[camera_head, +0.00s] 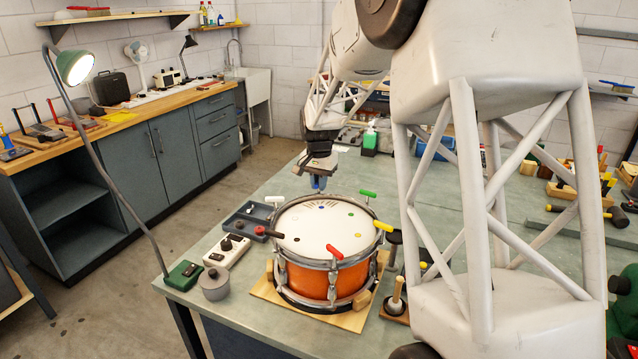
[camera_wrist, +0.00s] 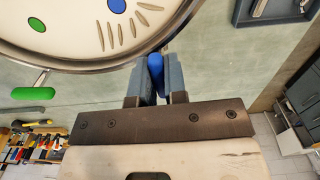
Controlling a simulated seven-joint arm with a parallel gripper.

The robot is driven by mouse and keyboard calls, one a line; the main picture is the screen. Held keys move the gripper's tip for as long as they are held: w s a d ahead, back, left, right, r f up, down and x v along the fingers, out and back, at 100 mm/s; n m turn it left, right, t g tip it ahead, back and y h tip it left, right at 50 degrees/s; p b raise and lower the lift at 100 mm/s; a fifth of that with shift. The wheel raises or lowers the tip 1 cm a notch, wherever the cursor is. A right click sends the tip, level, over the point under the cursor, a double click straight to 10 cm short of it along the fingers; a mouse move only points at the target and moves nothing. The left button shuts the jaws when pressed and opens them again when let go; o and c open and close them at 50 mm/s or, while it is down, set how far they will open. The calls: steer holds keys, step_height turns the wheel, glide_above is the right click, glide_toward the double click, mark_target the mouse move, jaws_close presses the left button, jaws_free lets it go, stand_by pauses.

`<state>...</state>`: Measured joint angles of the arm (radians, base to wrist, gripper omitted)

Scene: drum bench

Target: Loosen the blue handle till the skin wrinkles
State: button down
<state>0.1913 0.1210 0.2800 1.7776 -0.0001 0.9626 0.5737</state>
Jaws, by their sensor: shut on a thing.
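The orange drum (camera_head: 313,281) has a white skin (camera_head: 310,232) and stands on a wooden base. Coloured handles ring its rim. My gripper (camera_head: 319,184) is at the far side of the drum, shut on the blue handle (camera_wrist: 155,66), which shows between the two fingers in the wrist view. Much of the handle is hidden by the fingers. Several short crease-like lines (camera_wrist: 127,32) show on the skin beside the blue dot (camera_wrist: 117,5), close to this handle. In the head view they are small dark marks near the far rim.
Other handles around the rim are green (camera_head: 367,193), yellow (camera_head: 383,226), red (camera_head: 335,252) and dark (camera_head: 268,232). The bench (camera_head: 290,180) behind is partly clear.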

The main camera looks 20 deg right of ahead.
steer(key=c, duration=1.2)
jaws_free()
steer(key=shift+o, duration=0.2)
steer(key=shift+r, duration=0.1)
steer(key=shift+r, duration=3.8)
